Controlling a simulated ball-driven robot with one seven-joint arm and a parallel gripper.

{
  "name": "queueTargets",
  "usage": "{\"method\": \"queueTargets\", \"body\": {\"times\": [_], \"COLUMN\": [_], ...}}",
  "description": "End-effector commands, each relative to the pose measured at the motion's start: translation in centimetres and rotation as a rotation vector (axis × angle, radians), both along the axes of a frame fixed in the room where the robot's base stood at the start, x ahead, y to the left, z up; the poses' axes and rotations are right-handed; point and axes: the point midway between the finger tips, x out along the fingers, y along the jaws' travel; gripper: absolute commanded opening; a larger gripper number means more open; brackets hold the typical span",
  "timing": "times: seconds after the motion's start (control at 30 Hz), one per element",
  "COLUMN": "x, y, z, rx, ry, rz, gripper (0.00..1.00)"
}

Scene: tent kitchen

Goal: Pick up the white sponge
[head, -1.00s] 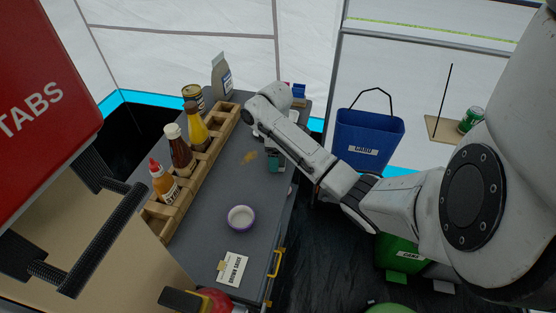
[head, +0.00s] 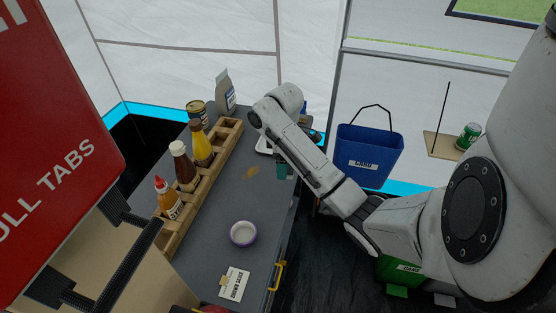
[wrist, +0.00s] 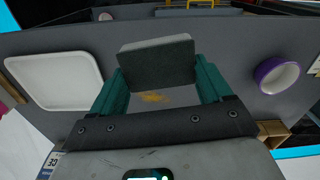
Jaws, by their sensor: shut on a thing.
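The sponge (wrist: 157,64) shows in the wrist view as a block with a pale grey edge and a dark, shaded broad face. My gripper (wrist: 158,75) has its green fingers on either side of the sponge and is shut on it. The grey counter (wrist: 215,55) shows behind the sponge. In the head view my gripper (head: 283,170) is mostly behind my arm, over the far right part of the counter, and the sponge is hidden there.
A white tray (wrist: 53,80) lies left of my gripper in the wrist view. A purple-rimmed bowl (head: 243,233) and a card (head: 234,284) lie on the counter. A brown stain (head: 252,172) marks it. A wooden rack (head: 205,180) holds bottles. A blue bin (head: 368,155) hangs at right.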

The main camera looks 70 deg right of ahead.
Motion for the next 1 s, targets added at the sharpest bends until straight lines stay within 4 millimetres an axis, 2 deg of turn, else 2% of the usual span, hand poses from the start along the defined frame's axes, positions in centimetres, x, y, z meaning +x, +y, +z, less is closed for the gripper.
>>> {"method": "queueTargets", "body": {"times": [0.03, 0.17, 0.43, 0.7, 1.0], "x": [-0.5, -1.8, -5.9, -8.6, -9.4], "y": [0.3, 1.0, 3.7, 5.3, 5.8], "z": [1.7, 3.5, 5.4, 6.3, 6.5], "rx": [0.001, 0.0, 0.005, 0.002, -0.001], "ry": [-0.001, -0.001, -0.003, -0.003, -0.001], "rz": [-0.002, -0.003, -0.005, -0.002, 0.0], "gripper": [0.51, 0.51, 0.51, 0.51, 0.51]}}
